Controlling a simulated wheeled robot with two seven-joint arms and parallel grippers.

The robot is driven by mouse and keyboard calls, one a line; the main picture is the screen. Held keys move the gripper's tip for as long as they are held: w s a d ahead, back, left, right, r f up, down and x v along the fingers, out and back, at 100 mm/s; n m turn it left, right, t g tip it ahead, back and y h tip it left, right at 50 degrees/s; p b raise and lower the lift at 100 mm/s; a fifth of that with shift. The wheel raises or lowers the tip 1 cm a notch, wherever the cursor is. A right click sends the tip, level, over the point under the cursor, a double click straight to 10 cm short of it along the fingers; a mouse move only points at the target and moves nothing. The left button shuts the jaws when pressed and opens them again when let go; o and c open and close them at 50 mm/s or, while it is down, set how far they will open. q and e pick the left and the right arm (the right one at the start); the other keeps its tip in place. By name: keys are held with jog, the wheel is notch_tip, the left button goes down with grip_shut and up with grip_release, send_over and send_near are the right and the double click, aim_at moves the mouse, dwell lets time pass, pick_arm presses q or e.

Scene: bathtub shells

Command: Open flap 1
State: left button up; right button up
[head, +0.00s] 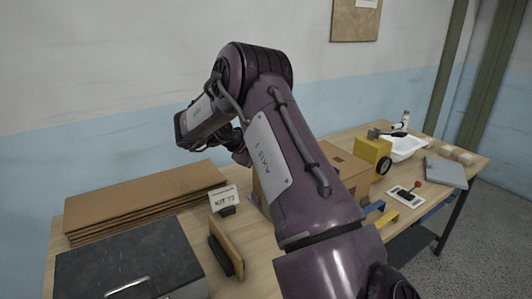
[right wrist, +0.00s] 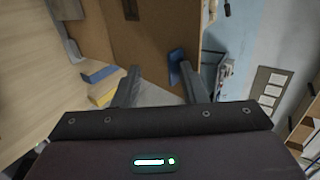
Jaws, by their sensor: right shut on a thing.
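A brown cardboard box (head: 346,166) stands on the table, mostly hidden behind my right arm in the head view. In the right wrist view a cardboard panel of it (right wrist: 145,38) spans the space beyond and between the fingers of my right gripper (right wrist: 158,88). The fingers stand apart with the cardboard at their tips, and the gripper is shut on it. The exact contact is hard to see, and I cannot tell which flap this is. In the head view my right gripper is hidden by the arm. My left gripper is in neither view.
Flat cardboard sheets (head: 150,200), a dark case (head: 130,262) and a small sign (head: 223,199) lie left.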

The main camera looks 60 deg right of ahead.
jog(key=shift+s+f, duration=0.4)
jog(key=shift+f, duration=0.2)
jog(key=shift+w+a, duration=0.1)
jog(key=shift+w, duration=0.05)
jog(key=r+p+v, duration=0.1)
jog(key=p+v, duration=0.7)
jog(key=p, duration=0.1)
jog(key=shift+d, duration=0.25)
jog(key=shift+w, duration=0.15)
jog(key=shift+w+a, duration=0.1)
